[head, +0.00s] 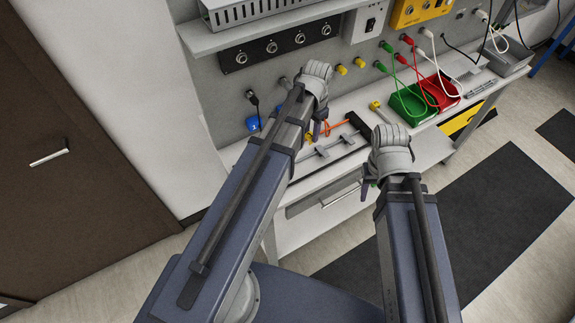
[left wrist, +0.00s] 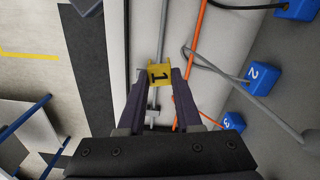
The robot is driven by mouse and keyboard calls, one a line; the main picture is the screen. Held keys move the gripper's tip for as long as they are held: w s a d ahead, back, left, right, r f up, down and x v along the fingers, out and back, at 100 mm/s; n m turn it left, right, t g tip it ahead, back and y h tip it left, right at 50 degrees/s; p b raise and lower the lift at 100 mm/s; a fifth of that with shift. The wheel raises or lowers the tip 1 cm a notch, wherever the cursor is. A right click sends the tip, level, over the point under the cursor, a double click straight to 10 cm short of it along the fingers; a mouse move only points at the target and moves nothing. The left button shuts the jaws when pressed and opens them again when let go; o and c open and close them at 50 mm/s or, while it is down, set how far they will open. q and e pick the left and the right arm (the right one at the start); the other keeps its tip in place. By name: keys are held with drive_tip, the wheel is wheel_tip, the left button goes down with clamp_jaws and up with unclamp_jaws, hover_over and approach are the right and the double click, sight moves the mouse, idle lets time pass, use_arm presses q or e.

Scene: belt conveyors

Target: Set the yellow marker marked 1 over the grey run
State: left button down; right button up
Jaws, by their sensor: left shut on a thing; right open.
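The yellow marker (left wrist: 159,74), with a black 1 on it, is held between the fingertips of my left gripper (left wrist: 158,80), which is shut on it. In the head view, my left gripper (head: 318,129) is over the bench. In the left wrist view, a thin grey cable (left wrist: 230,80) bends near the marker's right side and passes the blue box marked 2 (left wrist: 262,77). A straight grey bar (left wrist: 162,25) runs behind the marker. I cannot tell which grey line is the run, or the marker's height above it. My right gripper (head: 371,186) is open at the bench's front edge.
An orange cable (left wrist: 197,45) runs right of the marker. A blue box marked 3 (left wrist: 236,123) and another blue box (left wrist: 297,9) are at the right. Green (head: 410,103) and red (head: 440,93) bins stand at the bench's right, with a yellow piece (head: 376,105) nearby.

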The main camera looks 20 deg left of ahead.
use_arm(q)
drive_tip(key=shift+r+m, duration=0.3)
drive_tip(key=shift+m, duration=0.9)
drive_tip(key=shift+f, duration=0.1)
drive_tip(key=b, duration=0.6)
hover_over(309, 155)
wheel_tip(309, 155, down, 6)
drive_tip(key=shift+f, duration=0.1)
drive_tip(key=shift+s, duration=0.1)
wheel_tip(309, 155, down, 4)
drive_tip(key=b, duration=0.3)
drive_tip(key=shift+b, duration=0.4)
drive_tip(key=c, duration=0.6)
unclamp_jaws()
